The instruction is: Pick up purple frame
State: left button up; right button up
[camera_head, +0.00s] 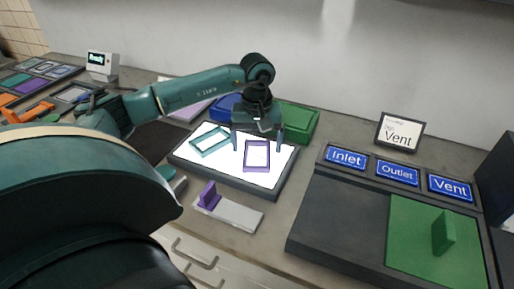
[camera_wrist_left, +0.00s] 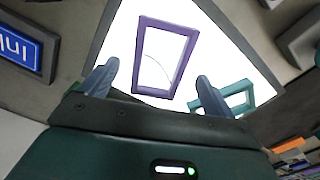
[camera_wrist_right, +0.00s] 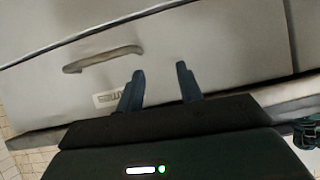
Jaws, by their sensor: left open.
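The purple frame (camera_head: 257,168) lies flat on the bright light panel (camera_head: 180,157) in the head view, right of a teal frame (camera_head: 225,134). My left gripper (camera_head: 258,150) is open above the panel, over the purple frame's far end. In the left wrist view the purple frame (camera_wrist_left: 143,52) lies beyond and between the open fingers (camera_wrist_left: 158,82), with nothing held. The teal frame (camera_wrist_left: 248,86) is beside the right finger there. My right gripper (camera_wrist_right: 158,85) shows only in the right wrist view, its fingers apart and empty, facing a drawer front.
A purple block piece (camera_head: 208,196) stands on a pale plate in front of the panel. Green (camera_head: 299,121) and blue (camera_head: 228,104) trays sit behind it. Right are Inlet, Outlet and Vent signs (camera_head: 397,174) and a green board (camera_head: 420,262) with an upright tab.

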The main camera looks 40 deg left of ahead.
pick_arm(q)
notch_tip(320, 180, down, 2)
jog(key=shift+f, duration=0.1)
jog(key=c, duration=1.2)
